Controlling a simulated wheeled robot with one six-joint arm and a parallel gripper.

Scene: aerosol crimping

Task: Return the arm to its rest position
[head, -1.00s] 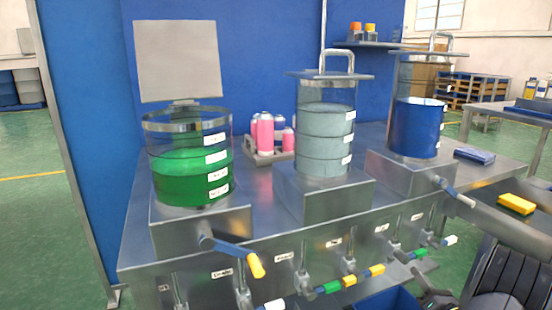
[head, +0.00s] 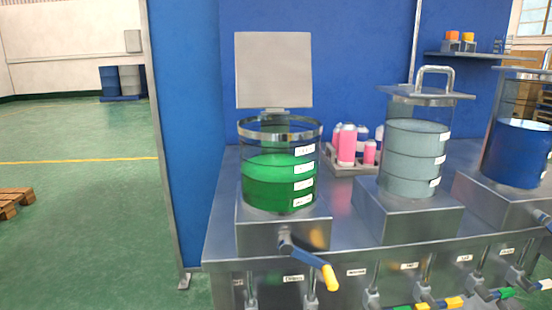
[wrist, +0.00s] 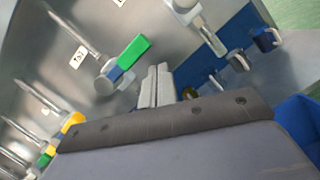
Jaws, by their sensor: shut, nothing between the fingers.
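My gripper (wrist: 156,86) shows in the wrist view with its two grey fingers closed together and nothing between them. Behind the fingers is the metal bench front with a green-handled valve (wrist: 133,51) to their upper left. A yellow-handled valve (wrist: 72,121) is further left. The fingers look apart from the valves, but the exact gap is hard to tell. My arm and gripper are not visible in the head view.
The metal bench (head: 340,225) carries a tank of green liquid (head: 280,180), a grey tank (head: 413,155) and a blue tank (head: 518,155). A lever with a yellow grip (head: 328,276) juts from the front. Green floor (head: 85,215) lies open at left; a wooden pallet (head: 14,202) is there.

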